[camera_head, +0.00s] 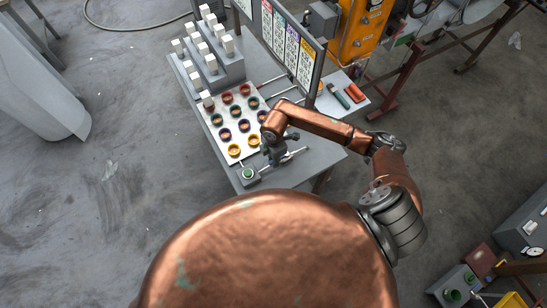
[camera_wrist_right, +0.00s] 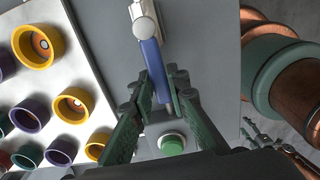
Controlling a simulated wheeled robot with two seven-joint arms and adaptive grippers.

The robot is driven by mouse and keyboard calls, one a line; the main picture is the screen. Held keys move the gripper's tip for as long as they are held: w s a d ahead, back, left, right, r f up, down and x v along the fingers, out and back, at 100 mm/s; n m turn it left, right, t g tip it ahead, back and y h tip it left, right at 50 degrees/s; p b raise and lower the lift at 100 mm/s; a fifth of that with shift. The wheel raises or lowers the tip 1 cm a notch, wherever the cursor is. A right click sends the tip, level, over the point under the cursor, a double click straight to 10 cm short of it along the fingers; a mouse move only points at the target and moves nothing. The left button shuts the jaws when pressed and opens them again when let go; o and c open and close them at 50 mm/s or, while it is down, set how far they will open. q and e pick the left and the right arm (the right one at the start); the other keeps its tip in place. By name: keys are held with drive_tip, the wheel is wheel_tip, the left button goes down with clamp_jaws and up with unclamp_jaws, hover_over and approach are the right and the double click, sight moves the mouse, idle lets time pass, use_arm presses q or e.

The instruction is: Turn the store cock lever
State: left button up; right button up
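The store cock lever (camera_wrist_right: 152,62) is a blue handle with a round pale end, in the top middle of the right wrist view. It stands out from a pale fitting on the grey panel. My right gripper (camera_wrist_right: 160,76) has its two green fingers drawn in on both sides of the blue handle, with the tips against it or very close. In the head view my right gripper (camera_head: 273,154) is over the near right part of the grey bench, and it hides most of the lever. My left gripper is in neither view.
A green button (camera_wrist_right: 172,143) sits just below the lever; it also shows in the head view (camera_head: 248,174). A white board with coloured rings (camera_head: 235,112) lies left of my gripper. White blocks (camera_head: 228,44) and upright charts (camera_head: 290,45) stand behind.

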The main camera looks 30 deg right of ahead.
drive_tip(key=o, duration=0.4)
drive_tip(key=shift+f, duration=0.1)
drive_tip(key=shift+r+p, duration=0.8)
drive_tip(key=shift+r, duration=0.25)
drive_tip(key=shift+r, duration=0.1)
wheel_tip(320, 180, up, 6)
drive_tip(key=p, duration=0.4)
drive_tip(key=shift+p, duration=0.35)
